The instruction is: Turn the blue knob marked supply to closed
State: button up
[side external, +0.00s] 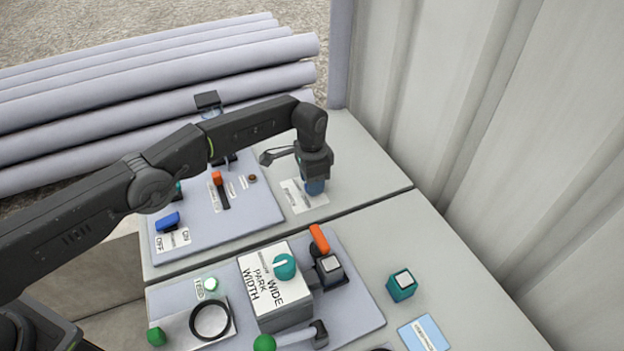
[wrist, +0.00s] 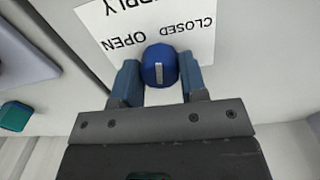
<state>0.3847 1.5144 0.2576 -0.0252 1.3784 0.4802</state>
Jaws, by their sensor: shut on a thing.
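The blue knob (wrist: 158,64) stands on a white label plate (wrist: 112,22) that reads SUPPLY, OPEN and CLOSED, upside down in the wrist view. OPEN is left of the knob there and CLOSED is to the upper right. A pale stripe on the knob runs nearly straight up and down in that view, on the side towards my gripper. My gripper (wrist: 159,80) has one blue finger on each side of the knob and is shut on it. In the side view my gripper (side external: 315,179) points down over the plate (side external: 293,198), and the knob is mostly hidden.
A panel (side external: 265,205) with a blue handle (side external: 168,222) and an orange-tipped lever (side external: 217,178) lies left of my gripper. A nearer panel carries a grey box with a teal knob (side external: 284,266). A teal button block (side external: 401,285) stands nearer right. A corrugated wall (side external: 470,110) rises at right.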

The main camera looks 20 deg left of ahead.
jog(key=o, duration=0.9)
jog(key=shift+a+r, duration=0.1)
jog(key=shift+r, duration=3.65)
